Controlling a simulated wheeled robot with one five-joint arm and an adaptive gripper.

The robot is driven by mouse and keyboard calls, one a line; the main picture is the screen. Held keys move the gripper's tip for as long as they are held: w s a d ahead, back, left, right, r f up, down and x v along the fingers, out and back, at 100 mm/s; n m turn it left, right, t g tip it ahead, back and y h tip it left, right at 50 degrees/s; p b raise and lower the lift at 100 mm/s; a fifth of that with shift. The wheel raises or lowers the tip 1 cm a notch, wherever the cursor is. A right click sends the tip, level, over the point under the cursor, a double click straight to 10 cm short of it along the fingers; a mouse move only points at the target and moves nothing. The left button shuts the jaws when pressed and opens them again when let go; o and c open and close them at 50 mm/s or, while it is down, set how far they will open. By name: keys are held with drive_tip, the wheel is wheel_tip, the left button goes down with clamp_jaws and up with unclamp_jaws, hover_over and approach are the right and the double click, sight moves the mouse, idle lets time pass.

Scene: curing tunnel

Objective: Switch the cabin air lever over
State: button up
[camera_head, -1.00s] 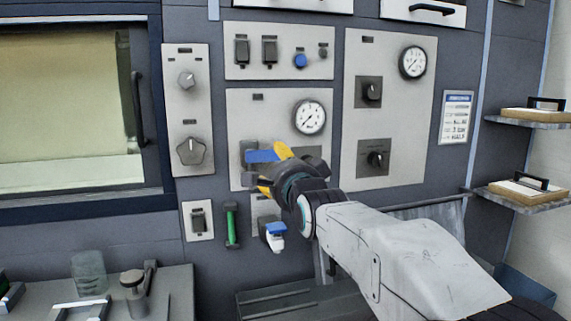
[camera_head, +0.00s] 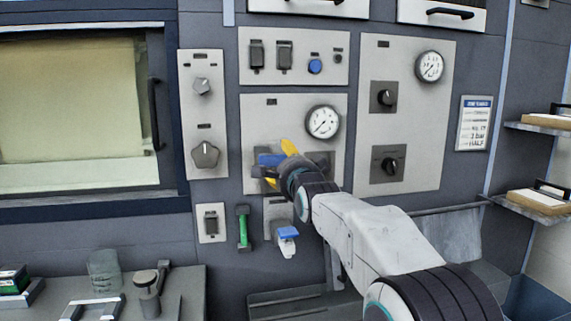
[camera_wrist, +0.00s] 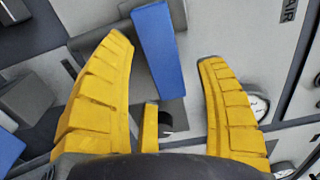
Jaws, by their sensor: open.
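The lever with a blue handle (camera_head: 270,158) lies about level on the middle grey panel, below a round gauge. My gripper (camera_head: 279,166) is at this lever, with its yellow fingers on the upper and lower sides in the head view. In the wrist view the blue handle (camera_wrist: 158,50) shows between and beyond the two open yellow fingers (camera_wrist: 158,95). Gaps show on both sides, and I see no clear contact. My gripper and wrist hide part of the lever's mount. An "AIR" label (camera_wrist: 289,10) shows at the top right of the wrist view.
A second blue-handled valve (camera_head: 287,233) sits just below my gripper, beside a green handle (camera_head: 243,228). The gauge (camera_head: 322,122) is close above right. Knobs (camera_head: 386,96) and switches surround the panel. A bench (camera_head: 185,295) with small items stands lower left.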

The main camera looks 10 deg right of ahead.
idle(0.3)
drive_tip(key=c, duration=1.3)
